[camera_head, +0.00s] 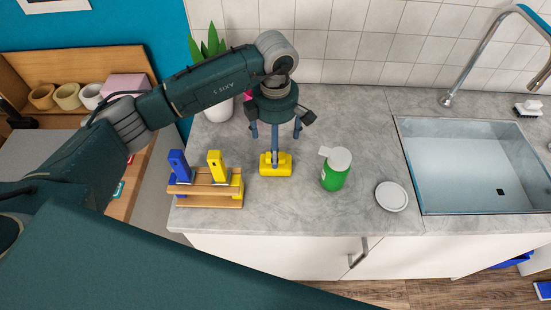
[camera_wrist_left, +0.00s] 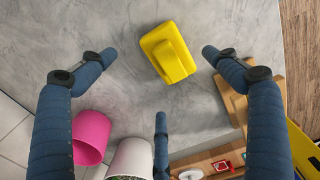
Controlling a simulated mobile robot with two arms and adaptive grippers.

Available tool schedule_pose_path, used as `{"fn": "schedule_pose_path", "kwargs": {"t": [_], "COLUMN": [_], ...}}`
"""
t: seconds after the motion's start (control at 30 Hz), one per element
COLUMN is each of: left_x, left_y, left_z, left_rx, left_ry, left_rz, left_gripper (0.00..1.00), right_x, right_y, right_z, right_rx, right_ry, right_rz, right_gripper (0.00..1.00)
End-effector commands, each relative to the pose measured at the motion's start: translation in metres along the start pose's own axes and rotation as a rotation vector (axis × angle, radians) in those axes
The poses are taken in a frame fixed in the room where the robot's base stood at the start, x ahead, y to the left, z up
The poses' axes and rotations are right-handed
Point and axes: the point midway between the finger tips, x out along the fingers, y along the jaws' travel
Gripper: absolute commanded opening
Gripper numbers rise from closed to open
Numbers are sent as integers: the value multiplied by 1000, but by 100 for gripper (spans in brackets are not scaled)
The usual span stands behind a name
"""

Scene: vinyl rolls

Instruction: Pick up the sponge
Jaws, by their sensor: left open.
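The yellow sponge (camera_head: 285,164) lies on the grey countertop, right of a wooden rack. In the left wrist view the sponge (camera_wrist_left: 168,50) is a yellow block with a raised top, between and beyond the two upper fingertips. My left gripper (camera_head: 275,140) hangs above it, pointing down, with its three blue fingers spread. One finger overlaps the sponge in the head view. In the left wrist view the open gripper (camera_wrist_left: 160,72) holds nothing, and the fingertips look apart from the sponge. My right gripper is not in view.
The wooden rack (camera_head: 208,203) holds blue and yellow items left of the sponge. A green bottle (camera_head: 335,177) and a white dish (camera_head: 391,196) stand to the right, before the sink (camera_head: 470,165). A pink cup (camera_wrist_left: 90,137) and white pot (camera_wrist_left: 131,158) are behind the gripper.

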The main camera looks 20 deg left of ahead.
Motion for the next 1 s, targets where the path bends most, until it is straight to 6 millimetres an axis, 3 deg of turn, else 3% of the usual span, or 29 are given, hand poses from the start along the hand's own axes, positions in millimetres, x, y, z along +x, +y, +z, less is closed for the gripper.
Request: {"fn": "schedule_pose_path", "kwargs": {"t": [0.17,0.37,0.5,0.77,1.0], "left_x": [11,36,55,60,60], "left_y": [-2,-10,-8,-7,-7], "left_z": [0,0,1,1,1], "left_rx": [1,0,-1,1,0], "left_ry": [0,2,1,0,0], "left_rz": [-1,-5,-1,2,2], "left_gripper": [89,89,89,89,45], "right_x": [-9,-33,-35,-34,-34], "right_y": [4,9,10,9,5], "right_z": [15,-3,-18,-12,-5], "right_rx": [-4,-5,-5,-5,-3], "right_ry": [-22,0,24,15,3], "right_rz": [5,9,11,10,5], "right_gripper": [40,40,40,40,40]}}
